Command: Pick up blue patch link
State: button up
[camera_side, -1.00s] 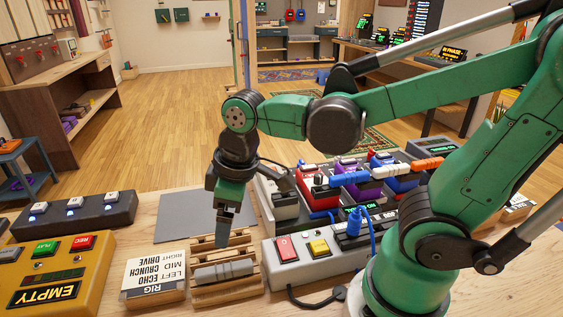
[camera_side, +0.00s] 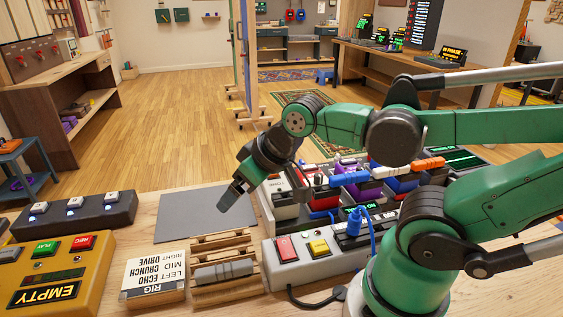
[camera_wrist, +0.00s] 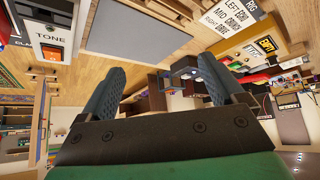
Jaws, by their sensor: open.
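In the side view, a blue bar-shaped piece (camera_side: 349,179) lies across the pedals, in line with white and orange pieces. It looks like the blue patch link, but I cannot tell for certain. My gripper (camera_side: 230,196) is tilted down to the left, in the air above the grey mat and left of the pedals. It is open and apart from the blue piece. In the wrist view my gripper's two dark fingers (camera_wrist: 165,82) stand wide apart with nothing between them.
A grey link (camera_side: 223,271) lies in a wooden rack (camera_side: 218,240). A labelled block (camera_side: 153,278) and a yellow box (camera_side: 55,275) stand to its left. A grey switch box (camera_side: 300,254) and a blue plug with a cable (camera_side: 356,218) are in front of the pedals. The grey mat (camera_side: 190,216) is bare.

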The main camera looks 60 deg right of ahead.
jog(key=c, duration=0.4)
